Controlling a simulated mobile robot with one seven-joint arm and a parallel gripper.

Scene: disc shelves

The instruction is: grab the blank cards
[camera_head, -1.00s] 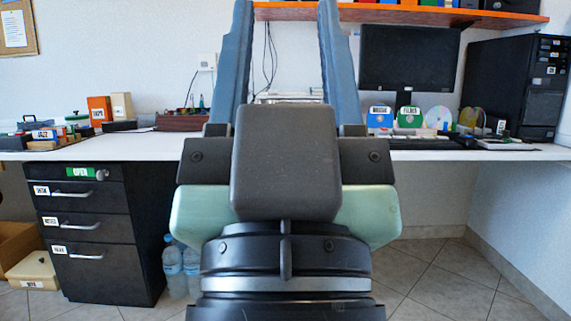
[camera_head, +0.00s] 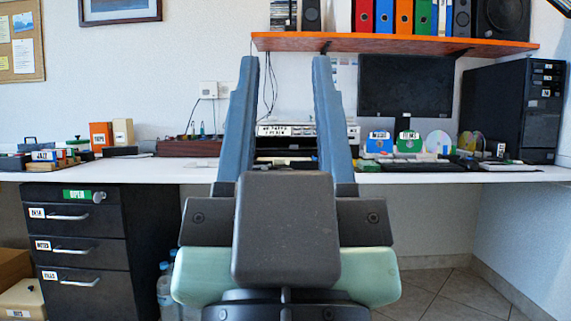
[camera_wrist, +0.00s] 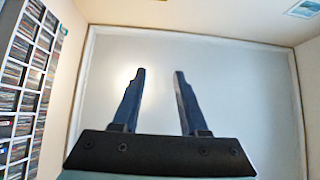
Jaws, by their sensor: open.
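My gripper (camera_head: 285,60) is in the middle of the head view, its two blue-grey fingers apart and pointing up the picture. It also shows in the wrist view (camera_wrist: 160,72), open with nothing between the fingers. I cannot pick out the blank cards in either view. The white desk (camera_head: 185,172) runs across the head view behind my gripper, which hides part of it. Small items on the desk are too small to tell apart as cards.
A black drawer unit (camera_head: 80,229) stands at left under the desk. On the desk are a monitor (camera_head: 408,85), a black computer tower (camera_head: 512,110) and boxes. An orange shelf (camera_head: 390,42) with binders hangs above. The wrist view shows a disc rack (camera_wrist: 28,75) at left.

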